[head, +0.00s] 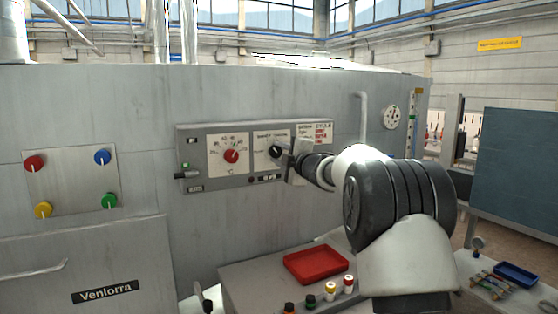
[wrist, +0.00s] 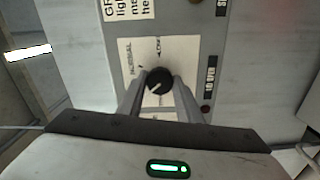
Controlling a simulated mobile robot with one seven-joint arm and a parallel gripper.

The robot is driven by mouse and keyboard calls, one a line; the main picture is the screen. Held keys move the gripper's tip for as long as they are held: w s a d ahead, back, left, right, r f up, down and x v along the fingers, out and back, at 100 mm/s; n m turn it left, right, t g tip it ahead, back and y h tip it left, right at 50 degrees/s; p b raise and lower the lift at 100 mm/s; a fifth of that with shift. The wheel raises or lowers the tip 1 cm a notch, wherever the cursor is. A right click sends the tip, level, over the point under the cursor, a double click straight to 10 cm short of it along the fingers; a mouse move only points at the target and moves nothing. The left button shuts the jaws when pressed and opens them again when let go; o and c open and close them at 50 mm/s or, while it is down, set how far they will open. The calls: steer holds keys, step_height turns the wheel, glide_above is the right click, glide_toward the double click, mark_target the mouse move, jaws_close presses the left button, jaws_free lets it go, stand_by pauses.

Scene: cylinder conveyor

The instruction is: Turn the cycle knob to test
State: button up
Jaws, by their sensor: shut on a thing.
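The cycle knob (wrist: 158,81) is a round black knob with a pale pointer line, on a white plate (wrist: 133,62) with printed position labels. In the wrist view one label reads NORMAL; the others are too small or hidden to read surely. In the head view the knob (head: 275,151) is on the right part of the grey control panel. My gripper (wrist: 160,88) has its two fingers on either side of the knob, shut on it. In the head view my gripper (head: 289,157) reaches the panel from the right and partly covers the plate.
A red dial (head: 231,156) sits left of the knob on the same panel (head: 200,140). A printed notice (head: 317,134) is at its right. A red tray (head: 316,264) and several small colored-top items lie on the bench below. A bent pipe (head: 363,115) rises at the right.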

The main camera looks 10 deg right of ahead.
steer(key=n+b, duration=0.3)
steer(key=n, duration=0.2)
steer(key=shift+f+n, duration=0.15)
steer(key=shift+n, duration=0.15)
steer(key=shift+n+b, duration=1.05)
steer(key=shift+n, duration=1.05)
steer(key=o, duration=1)
steer(key=shift+o, duration=0.2)
steer(key=shift+s+r, duration=0.1)
steer(key=shift+r, duration=0.1)
steer(key=v, duration=1.7)
steer(key=shift+b, duration=0.45)
